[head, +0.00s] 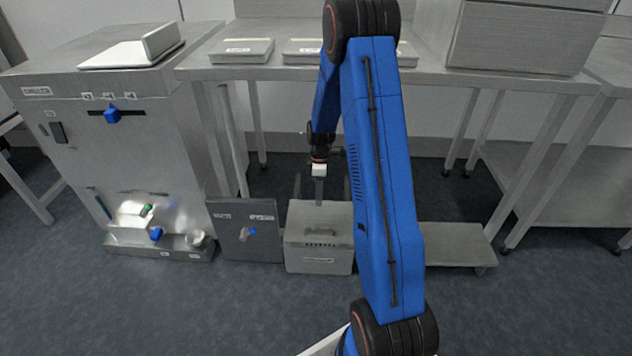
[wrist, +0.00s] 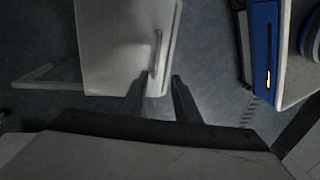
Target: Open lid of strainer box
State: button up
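The strainer box (head: 319,262) is a grey box on the floor, in the middle of the head view. Its lid (head: 300,213) looks shut, and a bar handle (head: 319,233) shows near the front upper edge. The wrist view shows the pale box (wrist: 115,50) with its handle (wrist: 157,52) near its right edge. My gripper (wrist: 162,76) is open, its two dark fingers apart and empty. The left fingertip appears close to the handle's lower end; I cannot tell whether they touch.
A dark panel (head: 232,215) with a blue knob stands left of the box. A steel machine (head: 145,150) with a spout tray is farther left. A steel table (head: 280,72) with flat boxes stands behind. The floor in front is clear.

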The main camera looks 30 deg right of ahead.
notch_tip(320, 180, up, 10)
jog(key=s+a+m, duration=0.1)
jog(key=s+a, duration=0.1)
jog(key=shift+a+f+t, duration=0.2)
jog(key=shift+a+t, duration=0.05)
jog(key=shift+t, duration=0.05)
